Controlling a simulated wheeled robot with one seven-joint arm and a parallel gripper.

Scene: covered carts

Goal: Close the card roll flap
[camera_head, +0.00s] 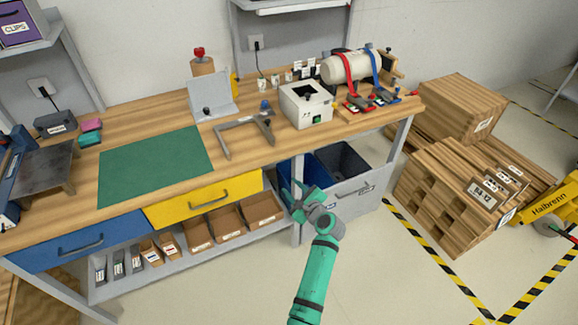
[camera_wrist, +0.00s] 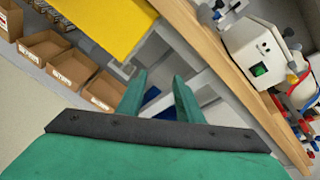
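No label for a card roll flap is readable. A grey panel (camera_head: 212,96) with a black knob stands tilted up on the bench, in front of a brown roll-like piece (camera_head: 203,66) with a red top. A white roll (camera_head: 345,67) under red and blue straps lies at the bench's right end. I cannot tell for certain which part is the flap. My gripper (camera_head: 303,190) is below the benchtop's front edge, by the bins, away from both. In the wrist view my gripper (camera_wrist: 160,80) has its fingers apart with nothing between them.
The wooden bench has a green mat (camera_head: 155,166), a grey angled bracket (camera_head: 245,137) and a white box (camera_head: 306,104). The yellow drawer (camera_head: 204,200) and blue drawer (camera_head: 80,242) look shut. A grey bin (camera_head: 350,190) is beside my gripper. Wooden crates (camera_head: 450,195) stand right.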

